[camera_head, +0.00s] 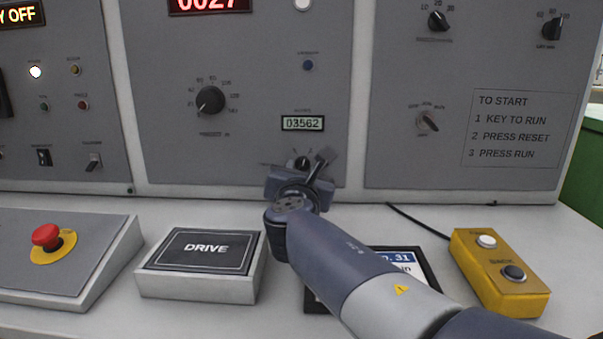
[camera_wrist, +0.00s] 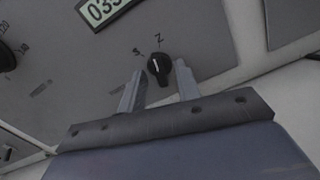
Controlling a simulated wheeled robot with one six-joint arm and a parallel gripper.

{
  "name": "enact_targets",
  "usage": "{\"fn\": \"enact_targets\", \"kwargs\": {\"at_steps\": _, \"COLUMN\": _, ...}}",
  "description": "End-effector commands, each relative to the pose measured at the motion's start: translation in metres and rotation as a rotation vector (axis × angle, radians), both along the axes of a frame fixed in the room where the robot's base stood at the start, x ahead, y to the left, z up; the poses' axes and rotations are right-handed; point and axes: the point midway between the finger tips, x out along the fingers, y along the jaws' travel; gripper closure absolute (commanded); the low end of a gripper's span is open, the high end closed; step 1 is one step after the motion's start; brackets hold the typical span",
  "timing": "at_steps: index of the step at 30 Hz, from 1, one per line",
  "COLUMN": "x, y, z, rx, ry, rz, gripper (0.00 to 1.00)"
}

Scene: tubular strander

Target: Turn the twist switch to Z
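The twist switch (camera_wrist: 159,66) is a small black knob on the grey panel, with a Z printed above it in the wrist view and another small mark to the upper left. A pale line on the knob leans toward the upper-left mark rather than straight at the Z. In the head view the switch (camera_head: 302,163) is partly covered by my gripper. My gripper (camera_wrist: 160,72) is open, with one finger on each side of the knob. A gap shows on the left; I cannot tell whether the right finger touches it.
A counter display (camera_head: 303,123) sits above the switch, and a large dial (camera_head: 210,100) to its left. On the desk are a DRIVE box (camera_head: 203,262), a red stop button (camera_head: 46,236), a yellow button box (camera_head: 500,272) and a framed card partly under my arm.

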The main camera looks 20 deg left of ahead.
Motion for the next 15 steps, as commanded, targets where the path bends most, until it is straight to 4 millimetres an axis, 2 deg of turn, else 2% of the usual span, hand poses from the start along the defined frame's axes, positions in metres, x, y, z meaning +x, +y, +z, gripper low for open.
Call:
{"fn": "enact_targets", "kwargs": {"at_steps": 9, "x": 0.0024, "y": 0.0007, "z": 0.0001, "rx": 0.000, "ry": 0.000, "rz": 0.000, "gripper": 0.69}}
{"fn": "enact_targets", "kwargs": {"at_steps": 15, "x": 0.0023, "y": 0.0007, "z": 0.0000, "rx": 0.000, "ry": 0.000, "rz": 0.000, "gripper": 0.85}}
